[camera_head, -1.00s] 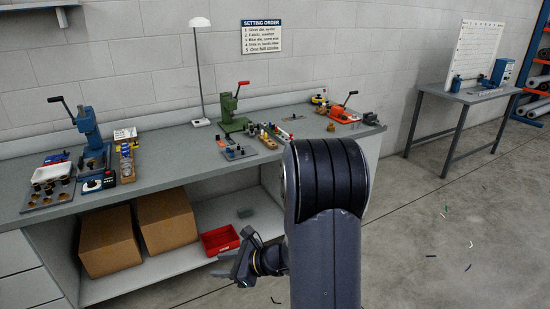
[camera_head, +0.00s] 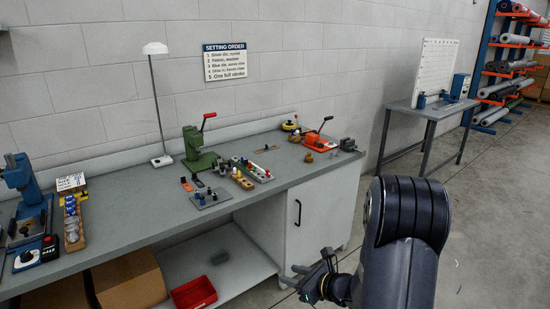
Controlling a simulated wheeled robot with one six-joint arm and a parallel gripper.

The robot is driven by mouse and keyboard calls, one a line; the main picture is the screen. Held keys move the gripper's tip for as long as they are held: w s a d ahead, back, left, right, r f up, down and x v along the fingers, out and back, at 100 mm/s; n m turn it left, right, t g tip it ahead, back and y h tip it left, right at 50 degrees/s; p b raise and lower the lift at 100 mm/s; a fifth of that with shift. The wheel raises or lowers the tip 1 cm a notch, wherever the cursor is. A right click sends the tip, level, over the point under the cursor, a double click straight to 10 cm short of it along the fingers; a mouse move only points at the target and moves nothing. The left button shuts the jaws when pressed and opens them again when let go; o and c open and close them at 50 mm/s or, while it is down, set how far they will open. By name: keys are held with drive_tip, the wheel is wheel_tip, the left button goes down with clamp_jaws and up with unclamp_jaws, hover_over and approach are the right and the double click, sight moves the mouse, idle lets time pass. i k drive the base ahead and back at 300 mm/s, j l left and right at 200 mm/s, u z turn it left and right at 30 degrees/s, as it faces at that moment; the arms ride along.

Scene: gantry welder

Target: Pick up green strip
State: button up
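I cannot make out a green strip in this view. Only tiny, faint marks show on the floor (camera_head: 480,215) at the right, too small to tell their colour. My arm hides part of the floor there. My gripper (camera_head: 291,275) is low in front of the bench cabinet, pointing left. Its fingers look spread apart, with nothing visible between them.
A long grey workbench (camera_head: 130,225) with presses and small parts runs along the wall. A red bin (camera_head: 194,293) sits on its lower shelf. A grey side table (camera_head: 440,108) and a rack of rolls (camera_head: 500,70) stand at the back right.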

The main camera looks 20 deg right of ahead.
sight(245, 166)
drive_tip(key=i+j+z, duration=0.1)
drive_tip(key=i, duration=0.35)
drive_tip(key=i+j+z, duration=0.1)
drive_tip(key=i, duration=0.3)
drive_tip(key=i+j+z, duration=0.1)
drive_tip(key=i, duration=0.35)
drive_tip(key=i+j+z, duration=0.1)
drive_tip(key=i, duration=0.3)
drive_tip(key=i+j, duration=0.45)
drive_tip(key=i, duration=0.3)
